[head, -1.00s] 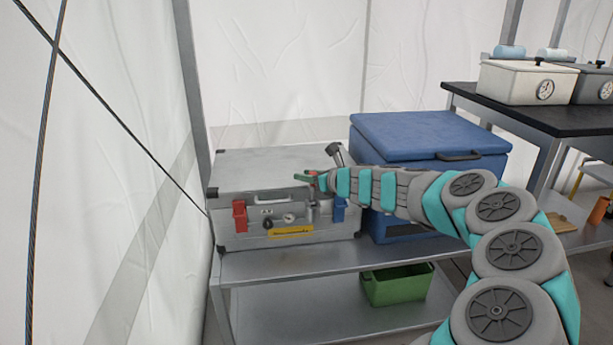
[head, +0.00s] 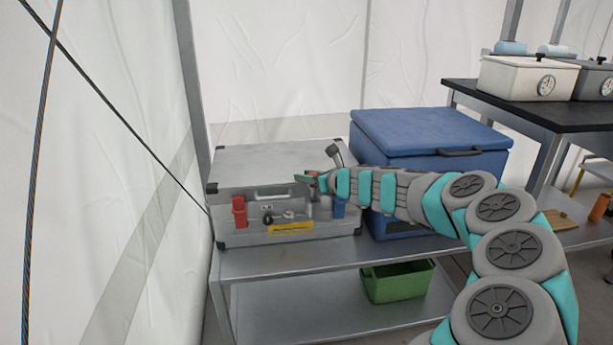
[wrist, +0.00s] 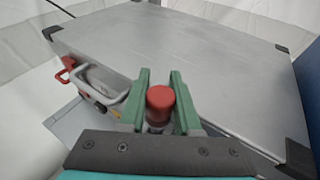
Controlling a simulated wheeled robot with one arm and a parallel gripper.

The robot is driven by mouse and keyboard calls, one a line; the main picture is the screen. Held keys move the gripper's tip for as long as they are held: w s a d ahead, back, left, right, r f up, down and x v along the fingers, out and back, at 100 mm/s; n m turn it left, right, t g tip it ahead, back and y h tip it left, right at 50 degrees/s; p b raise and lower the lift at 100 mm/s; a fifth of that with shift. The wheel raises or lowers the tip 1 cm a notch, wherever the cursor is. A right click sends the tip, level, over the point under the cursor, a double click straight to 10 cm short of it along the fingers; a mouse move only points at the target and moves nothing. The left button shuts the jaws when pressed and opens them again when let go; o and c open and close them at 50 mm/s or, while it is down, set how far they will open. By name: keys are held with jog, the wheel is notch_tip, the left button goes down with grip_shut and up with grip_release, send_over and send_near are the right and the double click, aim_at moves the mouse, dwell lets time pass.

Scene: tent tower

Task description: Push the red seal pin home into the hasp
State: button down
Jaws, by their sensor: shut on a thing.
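The red seal pin (wrist: 160,98) shows its round red head between the two green fingers of my gripper (wrist: 160,80) in the wrist view. The fingers are shut on it at the front edge of the metal case (wrist: 190,50). In the head view my gripper (head: 309,178) is at the upper right of the front of the case (head: 270,158). A grey metal fitting (head: 320,208), perhaps the hasp, is just below it. My fingers and the pin's head hide the pin's shaft and its opening, so I cannot tell how deep it sits.
The case's front carries a red latch (head: 239,211), a blue latch (head: 339,208) and a yellow label (head: 291,228). A blue cooler (head: 430,135) stands close on the right. A green bin (head: 397,284) is on the lower shelf. The case's lid is clear.

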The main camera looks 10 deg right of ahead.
jog(key=shift+r+p, duration=0.45)
jog(key=shift+p, duration=0.05)
jog(key=shift+f+b, duration=0.35)
jog(key=shift+f, duration=0.15)
dwell(1.4)
jog(key=c, duration=0.5)
grip_release()
jog(key=shift+v, duration=3.95)
